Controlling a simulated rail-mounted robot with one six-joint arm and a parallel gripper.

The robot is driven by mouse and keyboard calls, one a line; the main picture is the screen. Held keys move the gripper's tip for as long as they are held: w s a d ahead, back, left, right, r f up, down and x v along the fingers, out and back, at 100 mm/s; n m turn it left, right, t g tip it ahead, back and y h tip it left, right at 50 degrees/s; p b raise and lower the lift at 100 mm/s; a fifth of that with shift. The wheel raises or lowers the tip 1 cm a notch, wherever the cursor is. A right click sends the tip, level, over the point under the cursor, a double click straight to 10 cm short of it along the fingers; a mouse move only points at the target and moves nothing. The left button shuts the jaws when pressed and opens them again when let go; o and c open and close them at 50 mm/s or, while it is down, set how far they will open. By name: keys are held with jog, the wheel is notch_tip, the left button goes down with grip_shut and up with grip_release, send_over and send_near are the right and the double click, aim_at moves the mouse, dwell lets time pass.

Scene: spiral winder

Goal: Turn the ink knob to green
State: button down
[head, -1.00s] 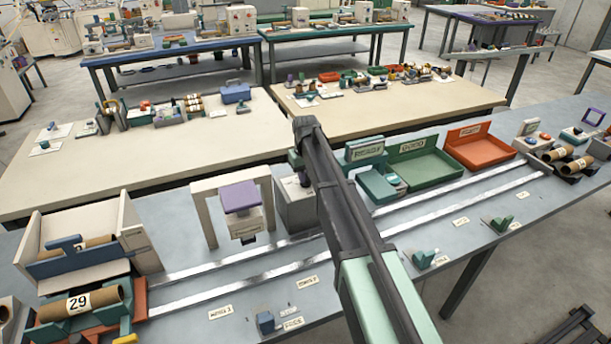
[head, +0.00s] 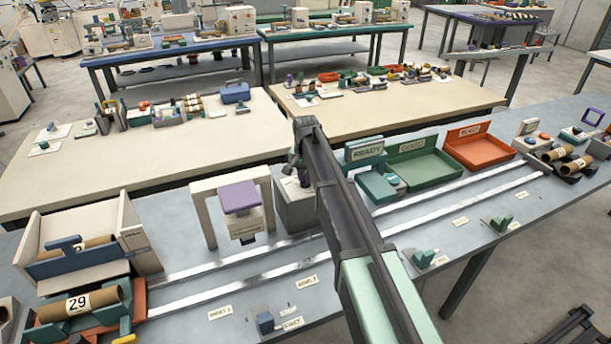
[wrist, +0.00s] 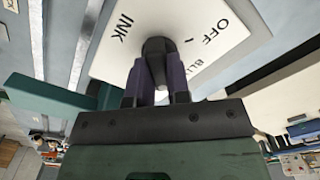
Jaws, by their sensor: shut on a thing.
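The ink knob (wrist: 157,50) is a dark round knob on a white plate (wrist: 108,58) in the wrist view. The plate reads INK, OFF and a partly covered word starting BLU. No green label shows, and I cannot tell where the knob points. My gripper (wrist: 159,82) has its two dark purple fingers closed on the knob from both sides. In the head view a grey box (head: 295,212) stands under the end of my arm, which hides most of its top.
A cream frame with a purple block (head: 238,197) stands left of the grey box. Two pale rails (head: 215,290) run along the bench in front.

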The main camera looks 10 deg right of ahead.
jog(key=shift+m, duration=1.5)
jog(key=c, duration=1.1)
grip_release()
jog(key=shift+r, duration=0.1)
notch_tip(320, 180, up, 11)
jog(key=p, duration=1)
jog(key=shift+f+p, duration=0.2)
jog(key=shift+p, duration=0.2)
